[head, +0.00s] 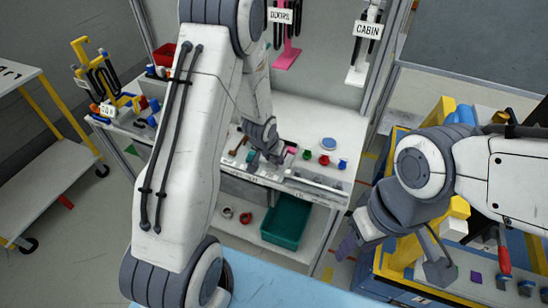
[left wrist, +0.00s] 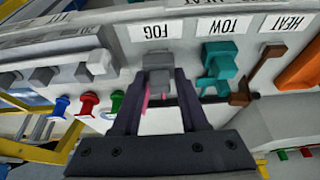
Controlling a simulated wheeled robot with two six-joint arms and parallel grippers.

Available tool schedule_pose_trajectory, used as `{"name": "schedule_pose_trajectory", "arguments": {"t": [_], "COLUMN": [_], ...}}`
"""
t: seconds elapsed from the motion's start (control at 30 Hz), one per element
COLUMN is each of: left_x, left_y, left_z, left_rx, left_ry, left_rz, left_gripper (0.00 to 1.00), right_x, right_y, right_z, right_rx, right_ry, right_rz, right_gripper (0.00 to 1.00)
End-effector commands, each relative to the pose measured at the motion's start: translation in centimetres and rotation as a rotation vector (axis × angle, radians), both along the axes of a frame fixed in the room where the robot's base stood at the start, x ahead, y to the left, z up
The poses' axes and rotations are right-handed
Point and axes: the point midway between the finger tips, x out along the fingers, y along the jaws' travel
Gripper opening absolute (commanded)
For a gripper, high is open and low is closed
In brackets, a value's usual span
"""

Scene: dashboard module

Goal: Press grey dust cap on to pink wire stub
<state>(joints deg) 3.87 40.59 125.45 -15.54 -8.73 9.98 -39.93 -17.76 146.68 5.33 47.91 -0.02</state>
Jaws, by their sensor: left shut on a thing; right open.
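My left gripper (left wrist: 161,82) is shut on a small grey piece, which looks like the grey dust cap (left wrist: 160,80), below the FOG label. A thin pink piece, apparently the pink wire stub (left wrist: 147,97), shows between the fingers beside the grey piece. Whether the cap is on the stub or apart from it cannot be told. In the head view my left gripper (head: 266,156) is down at the bench, with a pink bit (head: 291,150) just right of it. My right gripper (head: 352,243) is open and empty, away from the bench.
A teal connector (left wrist: 220,65), a brown one (left wrist: 262,70) and grey ones (left wrist: 97,65) line the panel near my fingers. Blue, red and green caps (head: 324,160) stand on the bench. A green bin (head: 287,220) sits on the lower shelf.

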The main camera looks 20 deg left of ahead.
Motion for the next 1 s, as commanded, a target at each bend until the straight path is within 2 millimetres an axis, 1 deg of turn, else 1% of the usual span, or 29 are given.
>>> {"name": "schedule_pose_trajectory", "arguments": {"t": [0.33,0.53,0.9,1.0], "left_x": [0.0,0.0,0.0,0.0], "left_y": [0.0,0.0,0.0,0.0], "left_z": [-1.0,-0.6,0.8,0.9], "left_rx": [0.0,0.0,0.0,0.0], "left_ry": [0.0,0.0,0.0,0.0], "left_rz": [0.0,0.0,0.0,0.0], "left_gripper": [0.0,0.0,0.0,0.0], "right_x": [0.0,0.0,0.0,0.0], "right_y": [0.0,0.0,0.0,0.0], "right_z": [-0.9,-0.5,0.9,1.0], "right_rx": [0.0,0.0,0.0,0.0], "right_ry": [0.0,0.0,0.0,0.0], "right_rz": [0.0,0.0,0.0,0.0], "right_gripper": [0.5,0.5,0.5,0.5]}}
